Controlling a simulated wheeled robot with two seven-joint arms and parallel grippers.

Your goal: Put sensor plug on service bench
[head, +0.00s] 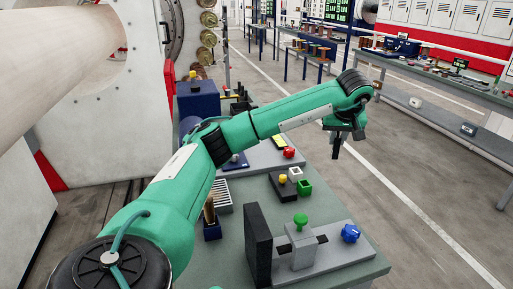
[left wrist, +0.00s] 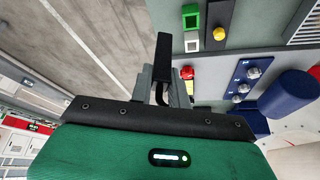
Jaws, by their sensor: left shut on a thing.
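My left gripper (head: 342,130) hangs at the end of the green arm, beyond the right edge of the near bench (head: 224,262) in the head view. It is shut on a slim dark piece (head: 336,150) that points down, which I take to be the sensor plug. In the left wrist view the dark piece (left wrist: 162,58) shows between the grey fingers (left wrist: 165,88), with the floor and the bench edge behind it. Its lower end is clear of any surface. Which bench is the service bench cannot be told for sure. My right gripper is not in view.
The near bench carries a grey fixture with a green knob (head: 300,220), a blue knob (head: 350,233), a dark upright plate (head: 257,245), a green block (head: 304,187) and a red knob (head: 289,152). A longer bench (head: 440,75) stands at the far right. Open floor lies between.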

